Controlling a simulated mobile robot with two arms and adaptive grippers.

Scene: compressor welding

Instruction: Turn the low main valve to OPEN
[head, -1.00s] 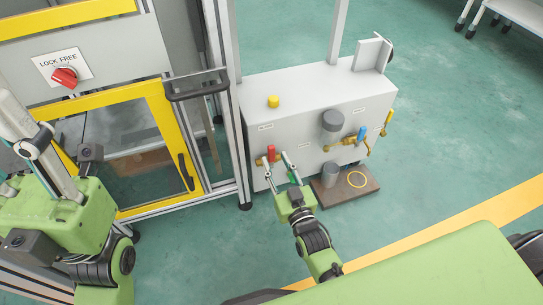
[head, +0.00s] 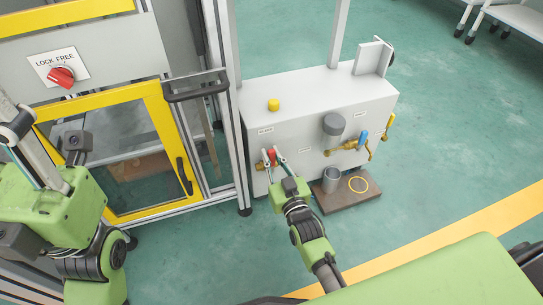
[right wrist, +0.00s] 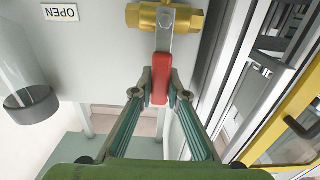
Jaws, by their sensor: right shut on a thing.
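The low main valve has a red handle (head: 271,155) at the lower left of the grey cabinet's front. In the right wrist view the red handle (right wrist: 161,78) lies between my fingertips, on a grey lever from the brass body (right wrist: 165,17). The lever stands across the brass body. An OPEN label (right wrist: 60,12) shows upside down to its left. My right gripper (head: 273,158) is shut on the red handle, and its fingers touch both sides. My left gripper's green body (head: 48,205) is at the left edge, away from the valve; its fingertips are unclear.
The grey cabinet (head: 300,105) carries a yellow button (head: 273,104), a grey cylinder (head: 333,124) and a blue-handled valve (head: 362,137). A metal cup (head: 330,180) stands on a brown board (head: 350,197). A yellow-framed door (head: 160,125) is left.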

